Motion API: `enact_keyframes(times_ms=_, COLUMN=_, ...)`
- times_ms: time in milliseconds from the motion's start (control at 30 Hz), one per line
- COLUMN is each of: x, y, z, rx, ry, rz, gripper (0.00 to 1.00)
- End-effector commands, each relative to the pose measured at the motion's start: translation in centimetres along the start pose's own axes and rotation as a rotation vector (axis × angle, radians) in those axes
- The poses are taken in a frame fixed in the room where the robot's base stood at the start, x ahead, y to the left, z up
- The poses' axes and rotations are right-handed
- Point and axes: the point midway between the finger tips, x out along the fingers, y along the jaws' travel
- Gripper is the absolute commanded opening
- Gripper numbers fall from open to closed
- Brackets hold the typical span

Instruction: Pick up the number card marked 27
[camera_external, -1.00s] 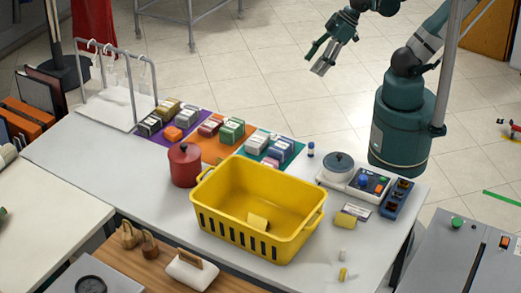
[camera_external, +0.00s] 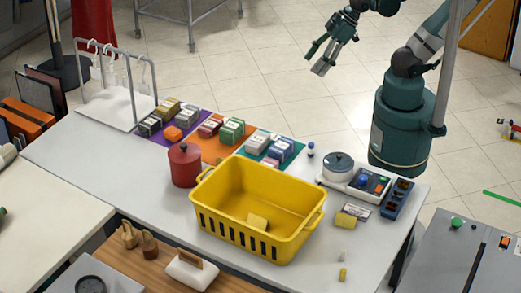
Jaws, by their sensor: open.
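My gripper (camera_external: 317,60) is open and empty. It hangs in the air at the top, past the far edge of the white table (camera_external: 110,170), well away from everything on it. Several small labelled blocks or cards stand in groups on a purple mat (camera_external: 157,139), an orange mat (camera_external: 204,150) and a teal mat (camera_external: 248,156). Their markings are too small to read, so I cannot tell which one is marked 27. A flat pale card (camera_external: 361,213) with dark print lies at the table's right, beside a yellow block (camera_external: 345,220); its print is also unreadable.
A yellow basket (camera_external: 215,208) with a yellow block (camera_external: 257,221) inside fills the table's middle. A red canister (camera_external: 184,165), a round-lidded pot (camera_external: 339,165), a button panel (camera_external: 371,183) and a blue tray (camera_external: 397,199) stand around it. A wire rack (camera_external: 118,80) stands at the far left.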

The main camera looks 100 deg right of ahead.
Motion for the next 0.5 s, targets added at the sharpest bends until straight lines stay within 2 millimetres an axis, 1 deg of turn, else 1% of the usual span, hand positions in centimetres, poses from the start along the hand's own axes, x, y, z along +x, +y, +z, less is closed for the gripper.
enact_keyframes(times_ms=267, x=0.5, y=-1.3, z=-0.8, rx=-0.026, ry=-0.02, rz=-0.017, gripper=0.63)
enact_keyframes(times_ms=500, x=1.8, y=-4.0, z=-2.3, rx=-0.082, ry=-0.065, rz=-0.051, gripper=0.63)
